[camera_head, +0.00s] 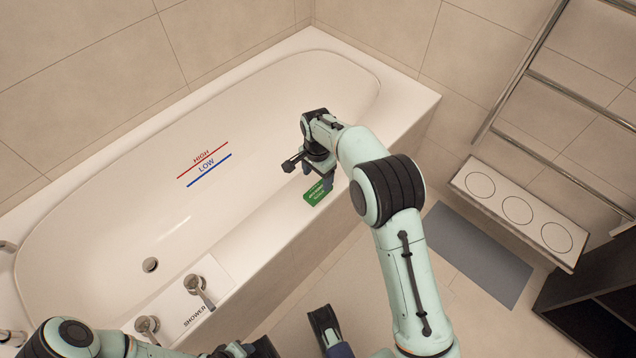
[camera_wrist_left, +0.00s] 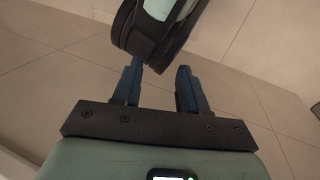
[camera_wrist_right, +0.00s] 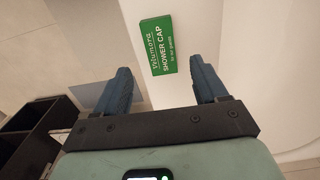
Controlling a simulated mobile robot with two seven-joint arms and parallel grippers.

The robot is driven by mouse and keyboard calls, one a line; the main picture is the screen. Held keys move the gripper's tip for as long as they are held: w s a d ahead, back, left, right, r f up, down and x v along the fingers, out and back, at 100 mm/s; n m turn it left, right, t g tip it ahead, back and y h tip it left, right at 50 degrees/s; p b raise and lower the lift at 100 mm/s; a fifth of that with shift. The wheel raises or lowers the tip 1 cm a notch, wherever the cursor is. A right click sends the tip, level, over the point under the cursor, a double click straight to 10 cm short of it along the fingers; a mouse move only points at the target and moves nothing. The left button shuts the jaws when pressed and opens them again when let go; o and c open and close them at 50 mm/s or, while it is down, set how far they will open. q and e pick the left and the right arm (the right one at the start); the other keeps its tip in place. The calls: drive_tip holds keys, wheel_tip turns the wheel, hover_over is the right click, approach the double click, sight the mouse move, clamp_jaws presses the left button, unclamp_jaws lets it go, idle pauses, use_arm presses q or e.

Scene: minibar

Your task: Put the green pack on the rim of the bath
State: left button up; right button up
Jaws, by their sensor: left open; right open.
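The green pack (camera_head: 318,192), lettered "SHOWER CAP", lies on the near rim of the white bath (camera_head: 262,232), toward its right end. My right gripper (camera_head: 309,172) is open just above and beside the pack in the head view. In the right wrist view the pack (camera_wrist_right: 157,47) shows whole, beyond and between the open fingertips (camera_wrist_right: 160,68), with nothing gripping it. It sits close to the rim's outer edge. My left gripper (camera_wrist_left: 160,72) is open and empty over the tiled floor; in the head view it shows only partly, at the bottom edge.
Bath taps (camera_head: 198,290) stand on the rim at the lower left. A grey mat (camera_head: 478,255) lies on the floor at right, below a white panel with three circles (camera_head: 517,210) and a metal towel rail (camera_head: 572,94). A dark shelf (camera_head: 598,300) stands at the far right.

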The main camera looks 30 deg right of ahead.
use_arm(q)
drive_tip(key=shift+s+d+r+g+p, duration=0.35)
drive_tip(key=shift+s+r, duration=0.25)
drive_tip(key=shift+s, duration=0.2)
use_arm(e)
drive_tip(key=shift+r, duration=2.4)
